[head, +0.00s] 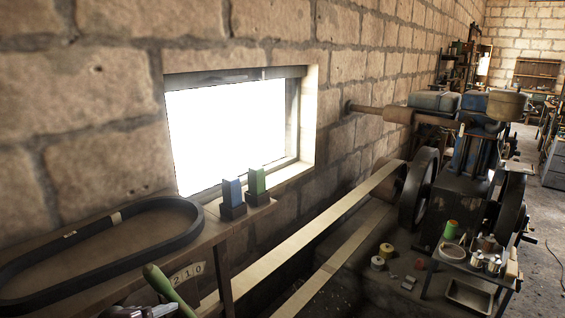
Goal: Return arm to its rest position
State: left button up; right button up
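A dark grey piece at the bottom left edge of the head view, cut off by the frame, looks like part of my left gripper (145,312). Its fingers cannot be made out. A green rod-like object (163,286) rises beside it, leaning up to the left, in front of the bench edge. I cannot tell whether the gripper holds this object or it only overlaps it in the picture. My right arm and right gripper are not in view.
A black belt loop (187,235) lies on the wooden bench at left. Blue (232,194) and green (257,183) items stand in dark holders near the window. A long pale belt (300,238) runs to the engine (462,182). A side table (478,262) holds several small containers.

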pick_arm(q)
jog(key=s+d+f+n+g+y, duration=0.2)
jog(key=s+f+n+g+y, duration=0.2)
jog(key=s+f+n+g, duration=0.8)
jog(key=s+f+n+t, duration=0.2)
jog(key=s+f, duration=0.1)
jog(key=f, duration=1.4)
jog(key=s+f+n+t, duration=0.1)
jog(key=s+f+n, duration=0.15)
jog(key=f, duration=1.35)
jog(key=s+a+f, duration=0.1)
jog(key=s+f, duration=0.7)
jog(key=s, duration=0.1)
jog(key=s+a+f+g, duration=0.1)
jog(key=s+a+f, duration=0.1)
jog(key=s+f, duration=0.6)
jog(key=s, duration=0.2)
jog(key=shift+s+a+f, duration=0.25)
jog(key=shift+s+f, duration=0.05)
jog(key=shift+f, duration=0.05)
